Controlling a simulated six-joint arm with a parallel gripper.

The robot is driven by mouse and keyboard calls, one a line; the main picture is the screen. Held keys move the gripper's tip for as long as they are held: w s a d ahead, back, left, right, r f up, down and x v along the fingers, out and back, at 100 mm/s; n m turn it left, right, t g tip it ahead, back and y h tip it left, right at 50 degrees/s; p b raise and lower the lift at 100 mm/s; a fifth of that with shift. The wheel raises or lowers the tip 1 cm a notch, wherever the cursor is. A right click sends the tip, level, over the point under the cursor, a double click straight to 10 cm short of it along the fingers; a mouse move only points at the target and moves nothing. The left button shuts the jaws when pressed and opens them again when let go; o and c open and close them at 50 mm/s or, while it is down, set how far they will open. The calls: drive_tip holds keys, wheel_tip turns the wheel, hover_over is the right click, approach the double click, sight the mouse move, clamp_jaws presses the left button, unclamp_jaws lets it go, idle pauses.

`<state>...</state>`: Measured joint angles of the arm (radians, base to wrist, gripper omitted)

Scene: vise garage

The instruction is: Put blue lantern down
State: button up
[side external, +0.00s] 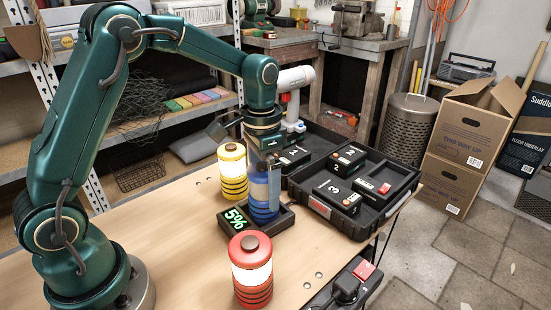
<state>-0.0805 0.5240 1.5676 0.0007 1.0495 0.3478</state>
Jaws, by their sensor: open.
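The blue lantern (264,196) stands upright on the black pad with a green display reading 5% (236,218). Its glass looks dark, unlike the other two lanterns. My gripper (266,165) points down at the lantern's top from directly above, with its jaws open. The fingertips overlap the top of the lantern in this view, so I cannot tell whether they touch it.
A lit yellow lantern (232,173) stands behind left of the blue one, and a lit red lantern (251,272) in front. A black tray (318,207) with several numbered black packs lies to the right. The wooden bench (165,245) is clear at left.

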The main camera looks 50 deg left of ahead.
wheel_tip(320, 180, up, 10)
drive_tip(key=shift+f, duration=0.25)
drive_tip(key=shift+s+r, duration=0.1)
drive_tip(key=shift+r, duration=0.6)
drive_tip(key=s+d+f+n+t, duration=0.2)
drive_tip(key=s+t, duration=0.3)
drive_tip(key=s, duration=1)
drive_tip(key=shift+s+d+n+t, duration=0.25)
drive_tip(key=shift+d+n+t, duration=0.05)
drive_tip(key=shift+n, duration=0.2)
